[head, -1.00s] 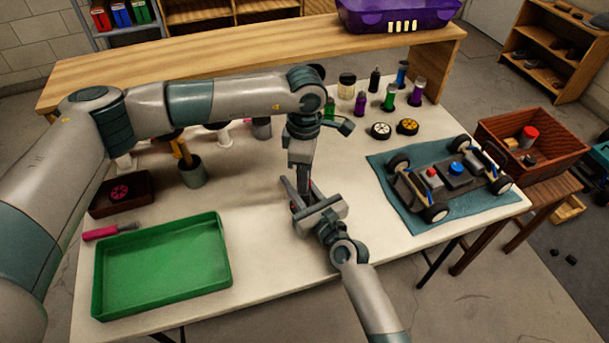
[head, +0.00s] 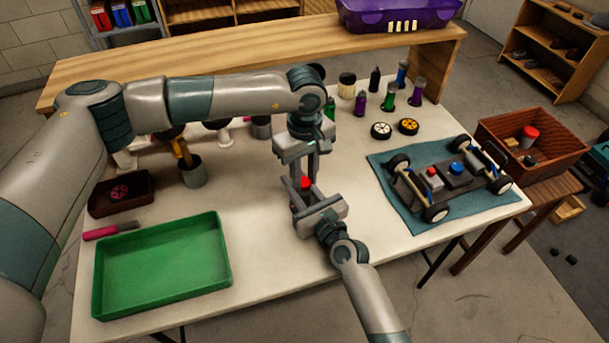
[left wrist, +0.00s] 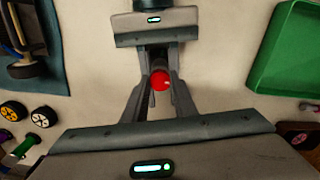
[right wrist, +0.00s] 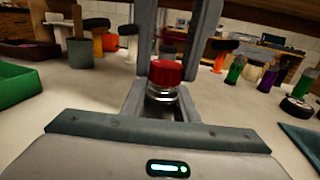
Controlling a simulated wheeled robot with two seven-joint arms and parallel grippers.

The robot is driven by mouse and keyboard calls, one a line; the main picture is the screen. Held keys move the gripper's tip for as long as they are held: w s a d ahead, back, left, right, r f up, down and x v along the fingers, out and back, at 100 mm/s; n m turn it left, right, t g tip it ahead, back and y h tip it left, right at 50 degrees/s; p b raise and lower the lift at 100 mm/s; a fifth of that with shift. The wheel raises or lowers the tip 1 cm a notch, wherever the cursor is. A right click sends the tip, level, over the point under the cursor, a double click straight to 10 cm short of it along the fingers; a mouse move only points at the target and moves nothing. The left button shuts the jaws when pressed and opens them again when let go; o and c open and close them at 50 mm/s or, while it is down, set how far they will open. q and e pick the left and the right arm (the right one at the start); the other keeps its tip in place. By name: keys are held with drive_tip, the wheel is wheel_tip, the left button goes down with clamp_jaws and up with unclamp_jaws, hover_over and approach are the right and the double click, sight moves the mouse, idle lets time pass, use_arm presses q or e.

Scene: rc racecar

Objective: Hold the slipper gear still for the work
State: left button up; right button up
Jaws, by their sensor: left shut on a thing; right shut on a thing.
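A small piece with a red cap (head: 305,182) and a shiny, clear or metallic lower body (right wrist: 162,100) is between my two grippers above the table's middle. I cannot tell from its shape whether it is the slipper gear. My left gripper (head: 305,174) points down from above and is shut on the red cap, which also shows in the left wrist view (left wrist: 160,80). My right gripper (head: 303,191) comes in from the front and is shut on the lower body. The fingers hide parts of the piece.
A green tray (head: 160,311) lies at the left front, with a pink-handled tool (head: 100,233) and a dark red box (head: 122,192) behind. An RC car (head: 445,180) stands on a blue mat (head: 410,222) at right. Wheels (head: 381,130) and several bottles (head: 389,97) stand behind.

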sight(304, 181)
use_arm(q)
drive_tip(key=shift+m, duration=0.4)
use_arm(e)
drive_tip(key=shift+f, duration=0.1)
use_arm(q)
drive_tip(key=o, duration=1.1)
drive_tip(key=shift+c, duration=0.2)
drive_tip(key=shift+r, duration=0.1)
wheel_tip(304, 181, up, 12)
use_arm(e)
drive_tip(key=o, duration=1.2)
drive_tip(key=shift+s, duration=0.1)
